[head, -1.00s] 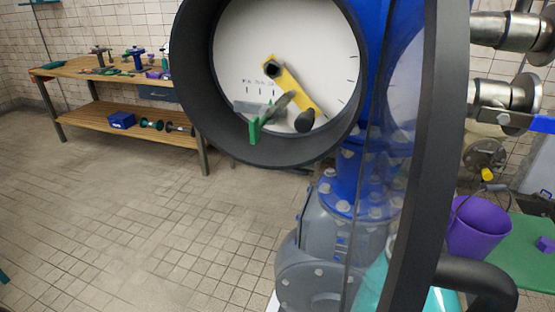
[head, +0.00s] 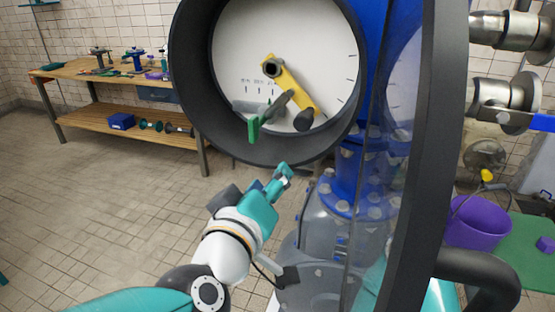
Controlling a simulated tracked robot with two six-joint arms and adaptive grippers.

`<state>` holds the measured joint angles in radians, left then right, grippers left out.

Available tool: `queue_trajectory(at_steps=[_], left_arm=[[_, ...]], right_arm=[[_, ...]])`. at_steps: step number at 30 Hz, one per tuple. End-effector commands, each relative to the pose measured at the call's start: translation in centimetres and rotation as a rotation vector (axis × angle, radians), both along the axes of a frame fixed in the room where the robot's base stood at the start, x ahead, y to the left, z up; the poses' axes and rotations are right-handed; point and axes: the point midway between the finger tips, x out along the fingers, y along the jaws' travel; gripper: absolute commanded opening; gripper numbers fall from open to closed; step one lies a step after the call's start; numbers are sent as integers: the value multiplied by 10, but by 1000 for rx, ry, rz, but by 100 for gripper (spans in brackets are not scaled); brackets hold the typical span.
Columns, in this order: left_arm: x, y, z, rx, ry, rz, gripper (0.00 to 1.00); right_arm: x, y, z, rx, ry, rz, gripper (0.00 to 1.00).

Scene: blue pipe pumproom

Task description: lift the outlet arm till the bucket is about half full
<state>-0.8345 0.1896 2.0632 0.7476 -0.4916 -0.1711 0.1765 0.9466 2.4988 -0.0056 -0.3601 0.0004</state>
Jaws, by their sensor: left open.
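A purple bucket (head: 477,222) with a dark handle stands at the right edge of the view, on or beside a green surface. Its water level cannot be made out. A small yellow piece (head: 487,175) shows just above the bucket's rim; I cannot tell if it belongs to the outlet arm. I cannot pick out the outlet arm for certain. My left gripper (head: 281,176) is open and empty, below the big dial's rim and left of the blue pipework, well apart from the bucket. My right gripper is not in view.
A dark ring and clear pane partly cover the blue pipe. A blue-handled valve (head: 510,118) is at right. A wooden bench (head: 130,115) stands back left; tiled floor is clear.

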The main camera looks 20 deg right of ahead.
Motion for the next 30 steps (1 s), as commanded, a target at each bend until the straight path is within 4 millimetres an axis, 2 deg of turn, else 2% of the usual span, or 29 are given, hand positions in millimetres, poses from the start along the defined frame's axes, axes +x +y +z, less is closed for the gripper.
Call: queue_trajectory(at_steps=[1,3,7,14,26,30], left_arm=[[-11,-5,22,-38,-25,-13,50],[-22,-7,42,-75,-44,-22,50],[-32,-10,61,-113,-60,-32,50],[-21,-19,62,-117,-61,-34,50],[27,-50,62,-115,-60,-32,50],[44,-62,63,-115,-60,-35,50]], right_arm=[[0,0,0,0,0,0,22],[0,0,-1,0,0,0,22],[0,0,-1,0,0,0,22],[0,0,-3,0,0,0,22],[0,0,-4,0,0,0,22],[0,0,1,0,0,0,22]])
